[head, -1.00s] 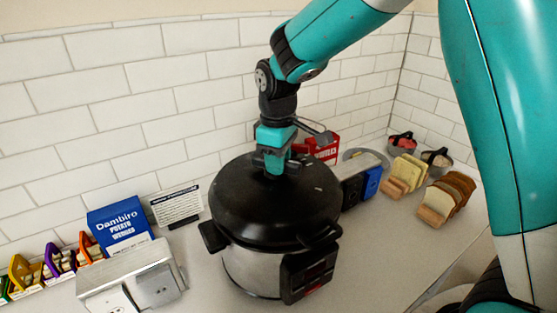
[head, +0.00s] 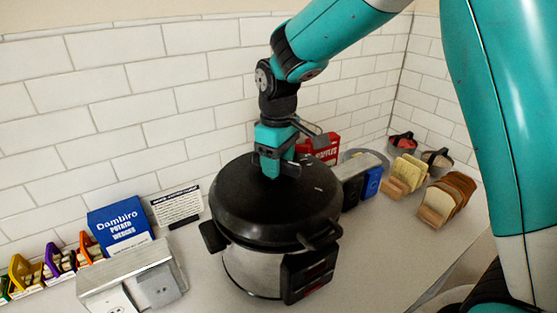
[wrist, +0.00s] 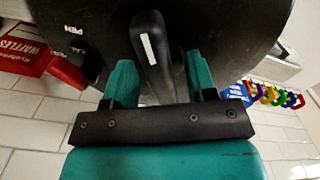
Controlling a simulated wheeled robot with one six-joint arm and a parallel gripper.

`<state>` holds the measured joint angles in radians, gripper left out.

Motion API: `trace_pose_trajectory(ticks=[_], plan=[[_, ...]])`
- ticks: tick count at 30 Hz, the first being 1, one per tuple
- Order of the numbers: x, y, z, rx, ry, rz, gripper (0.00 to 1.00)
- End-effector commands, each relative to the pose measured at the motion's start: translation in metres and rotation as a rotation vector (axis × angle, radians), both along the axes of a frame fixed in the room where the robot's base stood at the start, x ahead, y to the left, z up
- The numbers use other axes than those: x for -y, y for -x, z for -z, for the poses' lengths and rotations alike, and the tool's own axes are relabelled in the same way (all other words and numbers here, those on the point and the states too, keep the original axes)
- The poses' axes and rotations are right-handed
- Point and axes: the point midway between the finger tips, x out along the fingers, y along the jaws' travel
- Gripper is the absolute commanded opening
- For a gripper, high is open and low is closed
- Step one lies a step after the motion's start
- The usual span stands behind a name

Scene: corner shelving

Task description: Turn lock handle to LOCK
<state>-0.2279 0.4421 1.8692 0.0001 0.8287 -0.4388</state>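The black round lid of the pressure cooker (head: 240,200) faces up, and it fills the top of the wrist view (wrist: 260,30). A black lock handle with a white stripe (wrist: 149,48) stands on the lid. White lettering, partly readable as "PEN", is on the lid left of the handle in the wrist view. My gripper (wrist: 160,68) has its two teal fingers apart, one on each side of the handle. The left finger is close to the handle; a gap shows on the right. In the head view my gripper (head: 279,168) is over the lid's middle and hides the handle.
A red waffles box (head: 318,148), another appliance (head: 358,182) and bread slices (head: 447,197) stand right. The tiled wall is close behind.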

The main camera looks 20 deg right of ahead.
Motion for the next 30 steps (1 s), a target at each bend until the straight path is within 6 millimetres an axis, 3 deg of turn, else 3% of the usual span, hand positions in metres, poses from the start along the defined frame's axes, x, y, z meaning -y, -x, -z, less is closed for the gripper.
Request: trace_pose_trajectory(ticks=[11,30], plan=[[0.000,-0.001,-0.010,0.003,-0.001,-0.002,0.51],[0.000,0.000,-0.153,0.003,-0.001,-0.001,0.51]])
